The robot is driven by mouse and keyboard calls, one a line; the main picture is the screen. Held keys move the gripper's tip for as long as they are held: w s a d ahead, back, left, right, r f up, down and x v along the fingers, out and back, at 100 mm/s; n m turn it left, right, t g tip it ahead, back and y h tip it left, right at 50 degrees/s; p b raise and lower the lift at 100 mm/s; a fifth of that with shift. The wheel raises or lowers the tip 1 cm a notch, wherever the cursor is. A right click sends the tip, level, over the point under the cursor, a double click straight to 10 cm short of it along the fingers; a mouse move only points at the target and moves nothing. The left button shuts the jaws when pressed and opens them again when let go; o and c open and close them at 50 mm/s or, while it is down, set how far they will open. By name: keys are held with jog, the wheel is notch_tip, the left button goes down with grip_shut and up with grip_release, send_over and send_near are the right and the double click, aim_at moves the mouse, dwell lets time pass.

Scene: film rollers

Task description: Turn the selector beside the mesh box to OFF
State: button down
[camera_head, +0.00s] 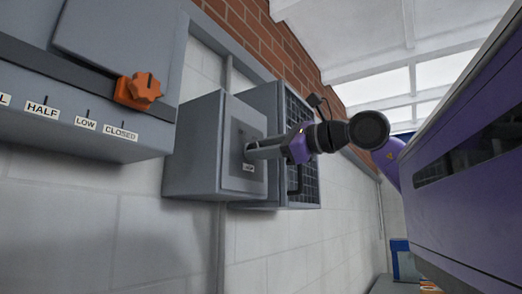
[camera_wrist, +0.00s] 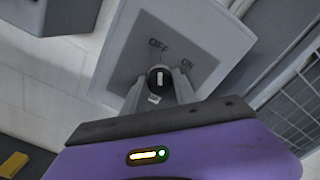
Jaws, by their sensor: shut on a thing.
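The selector (camera_wrist: 159,77) is a round black knob with a white pointer line on a grey switch box (camera_head: 209,150). In the wrist view the OFF label is straight above the knob and the ON label is up and to the right. The white line stands nearly upright in that picture, lined up with OFF. My gripper (camera_wrist: 161,88) is shut on the knob, one finger on each side. In the head view my gripper (camera_head: 250,152) reaches the box face from the right and hides the knob. The mesh box (camera_head: 302,130) is just behind, to the right.
A grey cabinet (camera_head: 75,130) with an orange knob (camera_head: 138,90) and labels such as HALF, LOW and CLOSED hangs at the left. A white block wall (camera_head: 90,220) lies behind the boxes. The space below the switch box is clear.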

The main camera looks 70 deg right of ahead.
jog(key=c, duration=1)
grip_release()
jog(key=shift+s, duration=0.15)
jog(key=b+v, duration=0.2)
jog(key=v, duration=0.5)
jog(key=shift+s+a, duration=0.15)
jog(key=shift+s, duration=0.15)
